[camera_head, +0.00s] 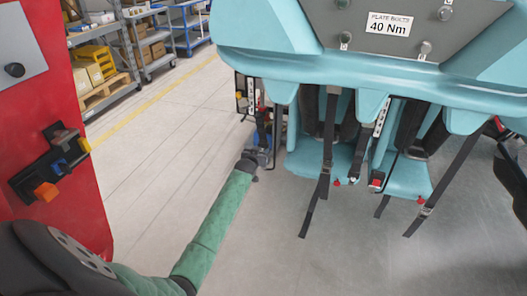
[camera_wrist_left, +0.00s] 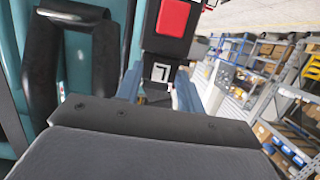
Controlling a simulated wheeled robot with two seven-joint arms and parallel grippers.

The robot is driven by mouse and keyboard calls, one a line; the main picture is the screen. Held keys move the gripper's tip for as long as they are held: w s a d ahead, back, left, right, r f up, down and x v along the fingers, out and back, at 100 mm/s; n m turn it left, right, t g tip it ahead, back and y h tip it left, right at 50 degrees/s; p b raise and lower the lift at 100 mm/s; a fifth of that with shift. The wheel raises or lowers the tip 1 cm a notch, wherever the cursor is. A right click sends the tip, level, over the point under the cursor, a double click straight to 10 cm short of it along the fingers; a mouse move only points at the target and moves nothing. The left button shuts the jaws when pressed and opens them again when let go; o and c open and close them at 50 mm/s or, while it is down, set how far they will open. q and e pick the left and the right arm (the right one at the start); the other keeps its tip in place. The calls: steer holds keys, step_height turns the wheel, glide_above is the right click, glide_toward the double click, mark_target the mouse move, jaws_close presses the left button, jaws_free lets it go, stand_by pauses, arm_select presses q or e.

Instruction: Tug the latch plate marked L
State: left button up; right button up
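In the left wrist view, a latch plate (camera_wrist_left: 161,72) with a white label bearing an L-shaped mark sits at the lower end of a black buckle with a red button (camera_wrist_left: 172,18). My left gripper (camera_wrist_left: 158,88) is at the plate, its blue fingers apart on either side. Small gaps or contact at the fingers are hard to tell. In the head view, my left gripper (camera_head: 263,143) reaches the left side of the teal seat row, where the plate is too small to make out. My right gripper is not in view.
The teal seat row (camera_head: 270,67) carries a grey plate reading 40 Nm (camera_head: 389,23). Black straps (camera_head: 325,150) hang beneath it. A red panel (camera_head: 85,190) with a black bracket stands at left. Shelves (camera_head: 130,40) line the back. Floor between is clear.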

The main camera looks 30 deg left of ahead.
arm_select(q)
steer(key=shift+p, duration=0.3)
stand_by(0.5)
steer(key=shift+w, duration=0.1)
jaws_close()
stand_by(0.4)
